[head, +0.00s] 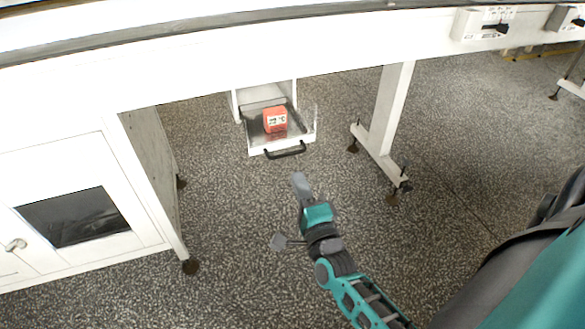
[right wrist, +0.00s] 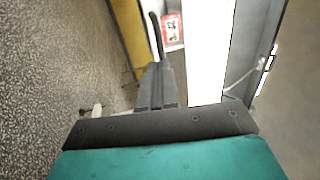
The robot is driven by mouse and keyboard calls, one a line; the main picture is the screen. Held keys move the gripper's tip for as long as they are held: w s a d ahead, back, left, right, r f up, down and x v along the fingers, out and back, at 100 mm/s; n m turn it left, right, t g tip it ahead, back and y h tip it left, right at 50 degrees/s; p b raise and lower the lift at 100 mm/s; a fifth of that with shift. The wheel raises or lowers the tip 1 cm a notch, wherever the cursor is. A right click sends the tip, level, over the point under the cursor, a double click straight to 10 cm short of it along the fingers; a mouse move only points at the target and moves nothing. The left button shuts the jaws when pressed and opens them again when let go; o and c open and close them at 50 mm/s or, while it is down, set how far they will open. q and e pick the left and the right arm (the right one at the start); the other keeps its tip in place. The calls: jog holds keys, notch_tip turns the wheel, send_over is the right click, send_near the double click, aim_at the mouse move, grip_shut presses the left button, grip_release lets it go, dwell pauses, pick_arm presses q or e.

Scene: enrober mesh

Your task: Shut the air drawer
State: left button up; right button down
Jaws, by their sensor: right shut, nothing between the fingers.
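The air drawer (head: 254,125) hangs under the white machine frame and stands pulled out toward me. It has a clear side wall and a black bar handle (head: 286,150) on its white front. A red block (head: 275,119) with a white label lies in it. My right gripper (head: 299,184) is shut and empty, just in front of and below the handle in the picture. In the right wrist view the shut fingers (right wrist: 157,72) point toward the black handle (right wrist: 155,36), with the red block (right wrist: 171,29) beyond. I cannot tell whether they touch the handle. My left gripper is out of view.
A white cabinet (head: 130,180) with a dark window stands at left. A white support leg (head: 388,110) with a foot stands right of the drawer. The long white machine beam (head: 330,45) runs above. The speckled floor (head: 230,220) in front is clear.

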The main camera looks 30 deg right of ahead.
jog(key=x, duration=0.5)
jog(key=shift+b, duration=0.35)
